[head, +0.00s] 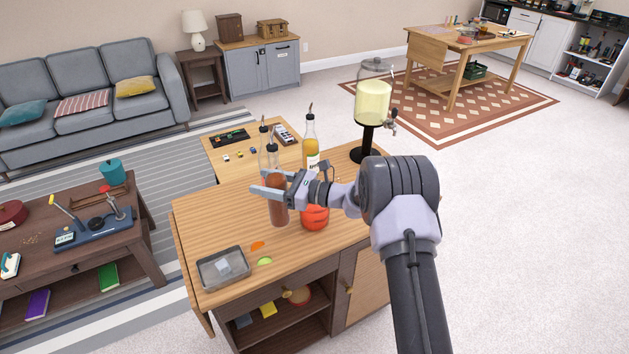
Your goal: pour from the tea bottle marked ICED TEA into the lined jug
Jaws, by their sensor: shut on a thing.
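My gripper (268,184) is shut around a clear bottle (278,212) with reddish-brown liquid. The bottle is about upright over the wooden cabinet top (225,228). I cannot tell whether its base touches the wood. Its neck seems to rise behind the fingers to a dark pour spout. No ICED TEA mark can be read from here. A ribbed orange-red round vessel (315,218) stands just right of it, partly hidden by my arm. No jug with a line can be made out.
A bottle of yellow-orange liquid with a spout (311,147) stands behind the gripper. A drink dispenser (373,103) is at the back right. A grey tray (222,267), an orange piece (257,246) and a green piece (264,261) lie near the front. The left side is clear.

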